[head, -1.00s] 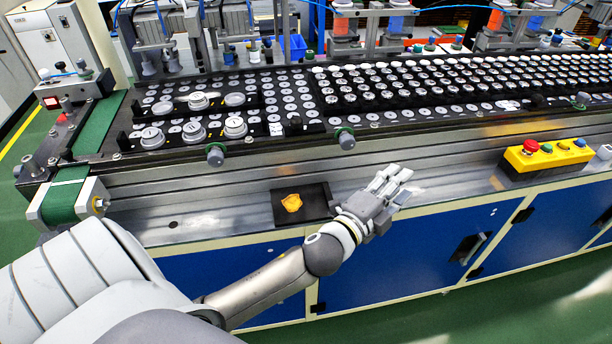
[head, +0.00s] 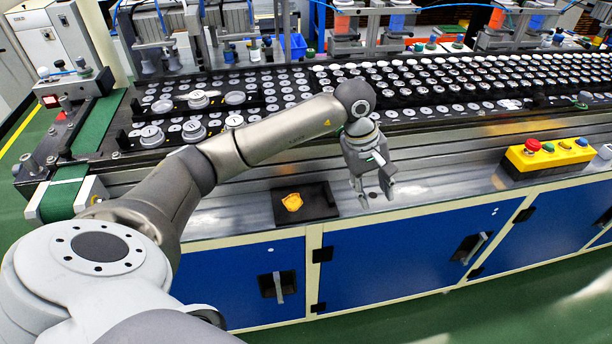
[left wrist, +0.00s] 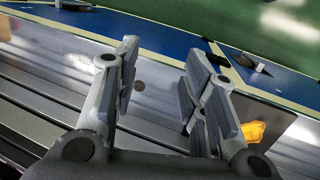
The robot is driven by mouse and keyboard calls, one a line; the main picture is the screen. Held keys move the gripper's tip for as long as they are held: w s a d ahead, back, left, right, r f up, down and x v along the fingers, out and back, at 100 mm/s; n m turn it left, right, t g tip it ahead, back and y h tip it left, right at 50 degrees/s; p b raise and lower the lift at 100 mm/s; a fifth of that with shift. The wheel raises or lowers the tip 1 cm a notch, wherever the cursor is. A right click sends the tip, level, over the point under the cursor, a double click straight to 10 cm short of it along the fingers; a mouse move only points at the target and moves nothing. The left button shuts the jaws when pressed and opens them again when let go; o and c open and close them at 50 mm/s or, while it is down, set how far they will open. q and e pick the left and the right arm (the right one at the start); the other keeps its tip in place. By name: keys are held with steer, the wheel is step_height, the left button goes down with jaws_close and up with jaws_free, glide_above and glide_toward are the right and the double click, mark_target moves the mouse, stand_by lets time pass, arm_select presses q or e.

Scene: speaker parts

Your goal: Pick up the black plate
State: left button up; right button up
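The black plate (head: 321,203) is a flat dark square on the metal ledge in front of the conveyor. An orange-yellow piece (head: 292,201) lies on it. My left gripper (head: 376,194) points down over the ledge, just right of the plate and apart from it. Its fingers are spread and nothing is between them. In the left wrist view, my left gripper (left wrist: 163,78) shows both fingers apart over bare metal. The orange piece (left wrist: 254,131) shows there at the right, partly behind a finger, with the plate mostly hidden. My right gripper is not in view.
The conveyor bed (head: 440,85) behind the ledge carries several rows of round speaker parts. A yellow button box (head: 548,155) stands on the ledge at the right. The ledge between gripper and box is clear. Blue cabinet doors (head: 400,250) lie below.

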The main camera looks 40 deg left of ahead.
arm_select(q)
steer(key=a+r+y, duration=0.2)
steer(key=a+y, duration=0.2)
steer(key=a, duration=0.6)
steer(key=p, duration=0.1)
glide_above(329, 192)
steer(key=shift+m+g, duration=0.3)
steer(key=f, duration=0.4)
steer(key=shift+w+d+f, duration=0.1)
steer(key=shift+d+f, duration=0.2)
steer(key=shift+d, duration=0.1)
steer(key=f, duration=0.1)
steer(key=f+p, duration=0.1)
steer(key=f, duration=0.1)
steer(key=f+p, duration=0.1)
steer(key=shift+s+a+f, duration=0.15)
steer(key=shift+s+a, duration=0.05)
steer(key=shift+a, duration=0.1)
steer(key=shift+w+f, duration=0.1)
steer(key=shift+f, duration=0.5)
jaws_close()
